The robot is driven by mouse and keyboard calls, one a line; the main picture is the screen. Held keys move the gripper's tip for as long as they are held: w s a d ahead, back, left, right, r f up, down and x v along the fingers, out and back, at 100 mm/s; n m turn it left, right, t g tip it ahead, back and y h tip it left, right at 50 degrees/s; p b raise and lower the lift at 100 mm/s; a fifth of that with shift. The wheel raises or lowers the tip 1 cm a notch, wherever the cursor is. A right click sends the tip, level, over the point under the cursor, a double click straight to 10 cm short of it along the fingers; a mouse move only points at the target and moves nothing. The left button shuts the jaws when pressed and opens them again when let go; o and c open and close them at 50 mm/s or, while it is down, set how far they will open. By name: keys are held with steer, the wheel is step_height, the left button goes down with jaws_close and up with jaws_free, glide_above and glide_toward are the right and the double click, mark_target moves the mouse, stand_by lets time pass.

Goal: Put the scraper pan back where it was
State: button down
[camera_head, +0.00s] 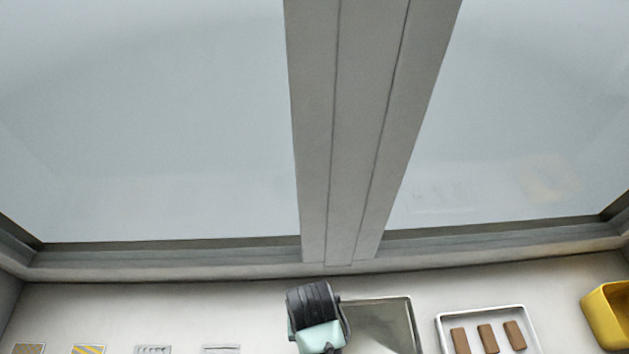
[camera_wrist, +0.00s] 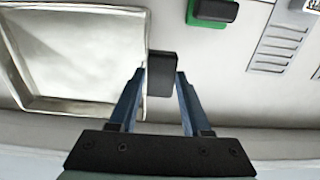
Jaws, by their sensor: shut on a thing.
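The scraper pan is a shallow square metal pan (camera_head: 382,322) with a raised rim. In the head view it lies just right of my arm's black and mint end (camera_head: 317,318), which hides its left side. The wrist view shows the pan (camera_wrist: 75,58) at the left, with a dark block-like handle (camera_wrist: 161,85) at its right edge. My gripper (camera_wrist: 161,72) has its two blue fingers on either side of this handle, shut on it. The fingers are hidden in the head view. I cannot tell whether the pan touches the counter.
A tray (camera_head: 441,333) with brown bars stands right of the pan. A yellow bin (camera_head: 603,322) is at the far right. Flat marked plates (camera_head: 88,349) lie at the lower left. A green and black object (camera_wrist: 212,12) shows in the wrist view. A window post (camera_head: 365,130) rises behind.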

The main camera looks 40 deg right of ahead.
steer(key=shift+w+f, duration=0.1)
steer(key=shift+f, duration=2.1)
steer(key=shift+f, duration=0.2)
steer(key=shift+c, duration=1.8)
jaws_free()
